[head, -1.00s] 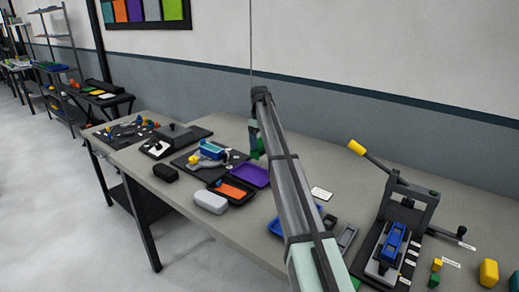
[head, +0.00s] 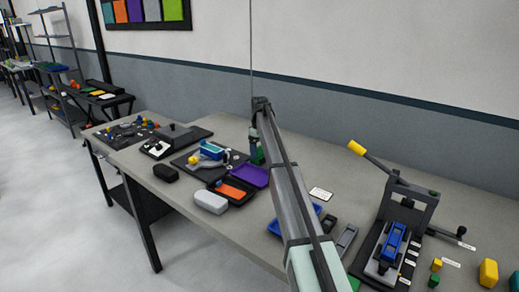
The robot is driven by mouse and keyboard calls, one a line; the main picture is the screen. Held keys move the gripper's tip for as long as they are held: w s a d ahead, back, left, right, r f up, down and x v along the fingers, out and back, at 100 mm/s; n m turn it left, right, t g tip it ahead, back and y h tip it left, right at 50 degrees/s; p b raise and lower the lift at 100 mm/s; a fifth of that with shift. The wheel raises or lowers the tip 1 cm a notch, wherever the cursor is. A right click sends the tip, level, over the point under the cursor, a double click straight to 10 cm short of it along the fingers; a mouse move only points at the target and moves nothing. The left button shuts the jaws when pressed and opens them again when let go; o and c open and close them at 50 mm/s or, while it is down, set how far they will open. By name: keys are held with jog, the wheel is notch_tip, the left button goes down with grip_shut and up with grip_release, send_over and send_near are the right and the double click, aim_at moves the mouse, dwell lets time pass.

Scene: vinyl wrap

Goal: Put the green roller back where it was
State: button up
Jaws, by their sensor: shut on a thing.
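My arm reaches from the lower right to the back of the bench in the head view. My gripper (head: 253,146) points down at its far end, small and partly hidden behind the arm. It is shut on the green roller (head: 258,156), which shows as a small dark green piece just left of the arm. The roller is low, close above or at the bench top behind the purple tray; I cannot tell whether it touches.
An open black case with an orange inside (head: 234,190) and a purple lid (head: 256,177) is just in front. A grey box (head: 210,202), a black case (head: 166,173) and a blue tray (head: 275,227) are nearby. A yellow-handled press (head: 408,205) stands right.

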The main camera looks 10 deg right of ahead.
jog(key=shift+s+f, duration=0.1)
jog(key=shift+f, duration=0.3)
jog(key=shift+c, duration=1.1)
jog(key=o, duration=1.3)
jog(key=shift+f, duration=0.15)
notch_tip(320, 180, up, 14)
jog(key=shift+f, duration=0.15)
